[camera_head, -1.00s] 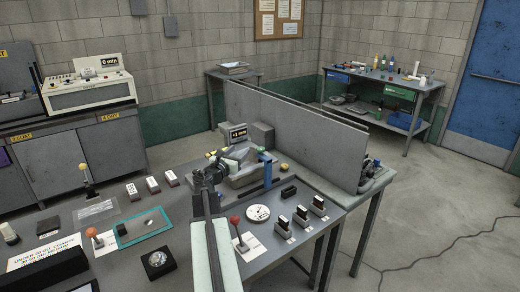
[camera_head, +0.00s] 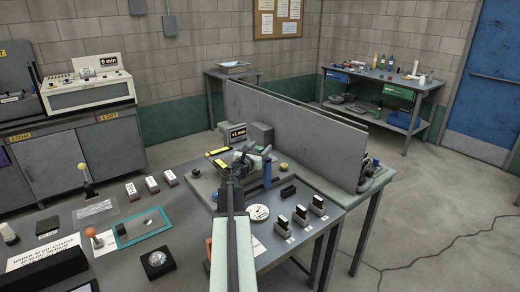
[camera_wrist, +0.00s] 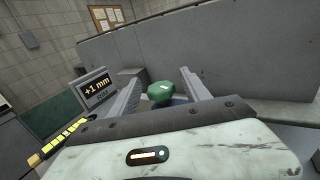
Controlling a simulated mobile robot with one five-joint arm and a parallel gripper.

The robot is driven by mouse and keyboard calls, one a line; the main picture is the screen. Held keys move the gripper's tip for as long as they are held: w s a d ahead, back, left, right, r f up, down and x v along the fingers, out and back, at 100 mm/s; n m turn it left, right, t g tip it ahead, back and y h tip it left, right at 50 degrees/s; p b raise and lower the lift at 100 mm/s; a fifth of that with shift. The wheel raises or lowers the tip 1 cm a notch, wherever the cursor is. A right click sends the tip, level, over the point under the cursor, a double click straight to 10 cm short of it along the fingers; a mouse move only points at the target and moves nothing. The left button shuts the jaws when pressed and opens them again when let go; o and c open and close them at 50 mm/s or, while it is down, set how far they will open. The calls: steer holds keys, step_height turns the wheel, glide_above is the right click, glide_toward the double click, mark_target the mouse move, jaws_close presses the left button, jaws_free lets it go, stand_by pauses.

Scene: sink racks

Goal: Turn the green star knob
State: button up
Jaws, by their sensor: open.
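The green star knob (camera_wrist: 160,94) shows in the wrist view, dark green with a small white mark on top. It appears between the two open fingers of my gripper (camera_wrist: 160,78), with visible gaps on both sides. Its exact distance from the fingertips is hard to tell. In the head view my gripper (camera_head: 248,155) is over the grey device at the far side of the bench, and my arm hides part of that device. A small display (camera_wrist: 97,87) left of the knob reads "+1 mm"; it also shows in the head view (camera_head: 236,134).
A tall grey partition (camera_head: 295,125) stands behind the device. A blue post (camera_head: 267,174) is close at the right. A teal-rimmed tray (camera_head: 143,226) lies left.

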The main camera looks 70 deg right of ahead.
jaws_close()
steer(key=shift+g, duration=0.3)
steer(key=shift+w+d+m+g+y, duration=0.1)
steer(key=shift+m+g+y, duration=0.15)
steer(key=shift+m+g, duration=0.7)
steer(key=shift+d+m+g+y, duration=0.1)
steer(key=shift+m+g+y, duration=0.15)
steer(key=shift+m+g, duration=0.7)
steer(key=shift+a+m+g+y, duration=0.1)
steer(key=shift+m+g+y, duration=0.4)
steer(key=shift+g, duration=0.55)
steer(key=shift+a+m+g+y, duration=0.1)
steer(key=shift+m+g+y, duration=0.4)
steer(key=shift+g, duration=0.55)
jaws_free()
